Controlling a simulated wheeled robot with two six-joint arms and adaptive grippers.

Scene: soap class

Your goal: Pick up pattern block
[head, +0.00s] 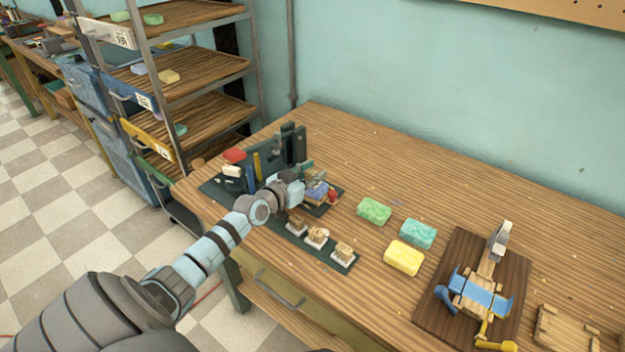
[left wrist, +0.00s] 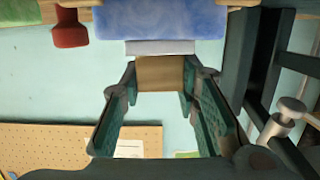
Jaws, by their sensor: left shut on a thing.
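My left gripper (head: 311,173) is over the green mat at the dark fixture. In the left wrist view its two green fingers (left wrist: 160,82) are shut on a tan block (left wrist: 160,72), which I take to be the pattern block. A pale grey strip (left wrist: 160,47) lies along the block's far edge, close to a blue marbled block (left wrist: 160,20). I cannot tell whether they touch. In the head view the blue block (head: 317,190) sits just beside the gripper, which largely hides the held block. Several similar brown blocks on white bases (head: 317,236) stand in a row at the mat's front. My right gripper is not in view.
A dark upright fixture (head: 291,146) stands behind the gripper. Green (head: 374,211), teal (head: 418,234) and yellow (head: 404,258) soaps lie to the right. A brown board (head: 437,309) bears a blue and wooden device. A shelf rack (head: 190,68) stands at left. The table's back right is clear.

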